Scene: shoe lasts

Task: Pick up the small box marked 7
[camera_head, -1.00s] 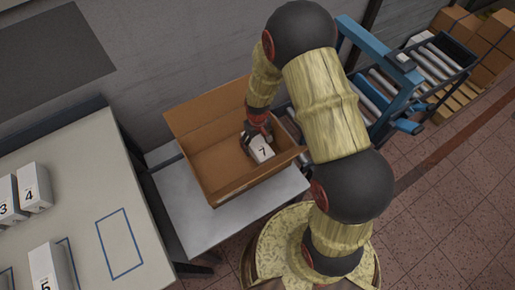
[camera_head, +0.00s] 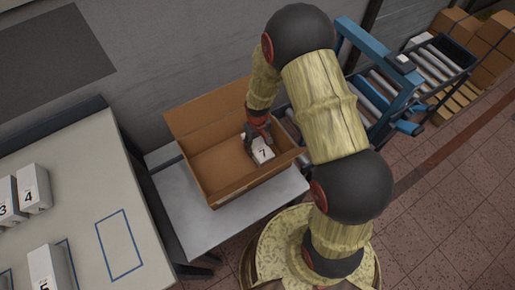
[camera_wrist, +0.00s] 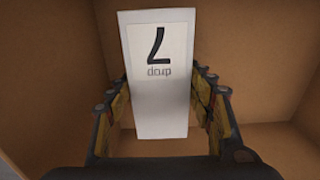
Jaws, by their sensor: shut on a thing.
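The small white box marked 7 (camera_head: 262,152) is inside the open cardboard box (camera_head: 190,138), near its right side. My gripper (camera_head: 257,138) reaches down into the cardboard box and is shut on the small box. In the wrist view the small box (camera_wrist: 158,75) stands between the two fingers, with its 7 label facing the camera upside down. The fingers of my gripper (camera_wrist: 160,105) are on both its sides. Whether its underside touches the cardboard floor cannot be told.
The cardboard box stands on a grey table (camera_head: 185,215). At left, a pale table (camera_head: 90,175) holds white boxes marked 3, 4 (camera_head: 33,188) and 5 (camera_head: 48,268), with blue outlined rectangles. A blue-framed roller conveyor (camera_head: 385,85) stands at the back right.

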